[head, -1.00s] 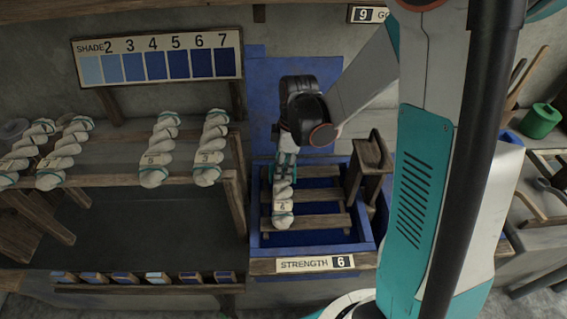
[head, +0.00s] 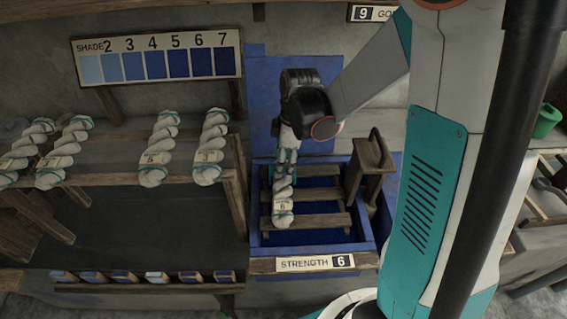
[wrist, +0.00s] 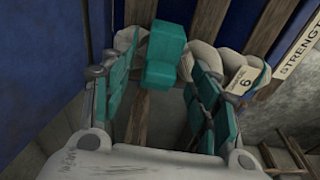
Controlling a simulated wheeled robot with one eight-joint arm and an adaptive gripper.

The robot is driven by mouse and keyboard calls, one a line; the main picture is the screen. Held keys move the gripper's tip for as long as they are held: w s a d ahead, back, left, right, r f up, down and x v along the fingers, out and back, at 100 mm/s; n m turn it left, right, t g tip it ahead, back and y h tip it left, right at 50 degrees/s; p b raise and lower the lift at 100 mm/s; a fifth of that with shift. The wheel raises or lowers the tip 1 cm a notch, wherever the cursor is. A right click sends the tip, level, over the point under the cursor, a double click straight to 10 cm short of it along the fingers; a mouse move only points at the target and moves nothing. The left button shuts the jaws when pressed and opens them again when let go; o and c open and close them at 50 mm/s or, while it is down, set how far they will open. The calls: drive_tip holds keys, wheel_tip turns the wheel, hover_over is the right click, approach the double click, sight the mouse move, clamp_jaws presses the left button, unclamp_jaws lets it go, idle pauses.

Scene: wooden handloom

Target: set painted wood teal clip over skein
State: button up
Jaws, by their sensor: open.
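The teal clip (wrist: 165,55) is a blocky painted piece between my fingers in the wrist view. It lies across the pale twisted skein (wrist: 210,60), which shows on both sides of it. I cannot tell whether my fingers touch the clip. The skein carries a tag reading 6 (wrist: 243,85) and also shows in the head view (head: 283,190), lying over wooden slats. My gripper (wrist: 165,90) is open, its teal-padded fingers on either side of the clip. In the head view my gripper (head: 285,160) is over the skein's far end, which it partly hides.
The slats (head: 320,220) span a blue vat (head: 258,225) with a STRENGTH 6 sign (head: 315,263) in front. A wooden bracket (head: 370,160) stands at its right. Several tagged skeins with teal ties lie on the left rack (head: 110,178). A shade chart (head: 155,60) hangs behind.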

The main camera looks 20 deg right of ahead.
wheel_tip(320, 180, up, 10)
drive_tip(key=d, duration=0.1)
drive_tip(key=shift+s+d+r, duration=0.2)
drive_tip(key=shift+s, duration=0.05)
